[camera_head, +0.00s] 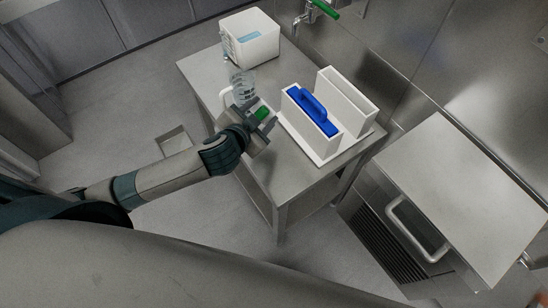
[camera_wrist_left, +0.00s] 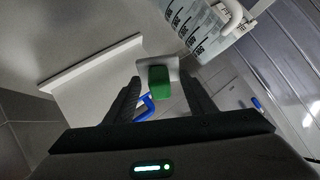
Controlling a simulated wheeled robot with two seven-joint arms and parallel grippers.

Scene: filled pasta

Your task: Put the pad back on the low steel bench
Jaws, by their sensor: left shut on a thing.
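My left gripper (camera_head: 263,124) is above the near left part of a low steel bench (camera_head: 272,184). It is shut on a small green pad (camera_head: 262,113). In the left wrist view the green pad (camera_wrist_left: 159,82) shows between the two dark fingers of the gripper (camera_wrist_left: 162,98), with a pale surface behind it. The gripper hides part of the bench top. My right gripper is not in view.
A white two-slot holder (camera_head: 310,130) with a blue-handled tool (camera_head: 313,107) stands right of my gripper. A clear jug (camera_head: 241,88) stands just behind it. A white tub (camera_head: 250,38) is at the far end. A steel unit (camera_head: 470,185) stands at right.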

